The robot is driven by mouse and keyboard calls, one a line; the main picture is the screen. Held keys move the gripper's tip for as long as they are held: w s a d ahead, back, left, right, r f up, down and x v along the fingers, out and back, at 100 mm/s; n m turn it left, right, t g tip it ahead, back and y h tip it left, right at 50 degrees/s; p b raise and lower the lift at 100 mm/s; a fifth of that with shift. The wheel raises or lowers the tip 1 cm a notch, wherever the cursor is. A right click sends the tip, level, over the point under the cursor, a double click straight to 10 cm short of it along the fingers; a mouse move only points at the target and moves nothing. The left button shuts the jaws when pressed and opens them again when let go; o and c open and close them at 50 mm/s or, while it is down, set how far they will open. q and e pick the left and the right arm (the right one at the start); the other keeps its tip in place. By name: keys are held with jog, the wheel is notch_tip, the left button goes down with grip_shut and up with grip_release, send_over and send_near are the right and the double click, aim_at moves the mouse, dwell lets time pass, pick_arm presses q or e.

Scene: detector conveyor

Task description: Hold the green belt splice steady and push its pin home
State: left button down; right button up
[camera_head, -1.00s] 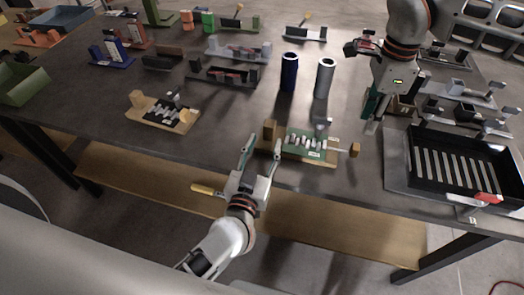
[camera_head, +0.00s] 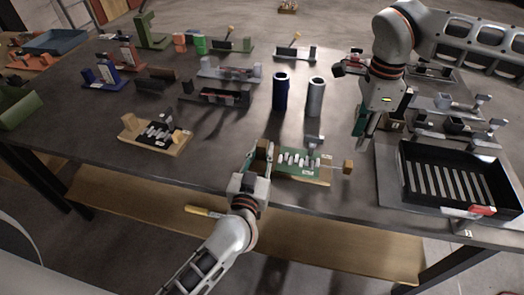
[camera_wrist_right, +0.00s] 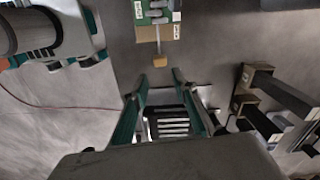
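The green belt splice (camera_head: 300,160) lies on a wooden base near the table's front edge, with white links across it. A wooden block (camera_head: 263,146) stands at its left end. My left gripper (camera_head: 259,154) has its fingers closed in on either side of this block and appears to grip it. The pin's wooden knob (camera_head: 348,166) sticks out on a thin rod at the splice's right end; the knob also shows in the right wrist view (camera_wrist_right: 160,61). My right gripper (camera_wrist_right: 168,80) is open and empty, above and right of the knob, its fingers apart from it.
A black slotted tray (camera_head: 402,182) stands to the right. A blue cylinder (camera_head: 280,92) and a grey cylinder (camera_head: 315,97) stand behind the splice. Another splice on a wooden base (camera_head: 130,138) lies to the left. The table between them is clear.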

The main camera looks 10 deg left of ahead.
grip_shut()
jog(key=shift+s+f+g+y, duration=0.25)
jog(key=shift+f+y, duration=0.15)
jog(key=shift+y, duration=0.15)
jog(key=shift+s+f+g+y, duration=0.25)
jog(key=shift+f+y, duration=0.1)
jog(key=shift+y, duration=0.2)
jog(key=shift+d+f+y, duration=0.2)
jog(key=shift+d+y, duration=0.15)
jog(key=shift+y, duration=0.25)
jog(key=shift+w+d+f+m+t+y, duration=0.2)
jog(key=shift+d+y, duration=0.75)
jog(key=shift+d, duration=1.45)
jog(key=shift+w+d+f+m+t+y, duration=0.1)
jog(key=shift+d+f+m+t+y, duration=0.2)
jog(key=shift+d+y, duration=1.4)
jog(key=shift+w+d+f+m+t+y, duration=0.15)
jog(key=shift+d+m, duration=0.15)
jog(key=shift+d, duration=2.85)
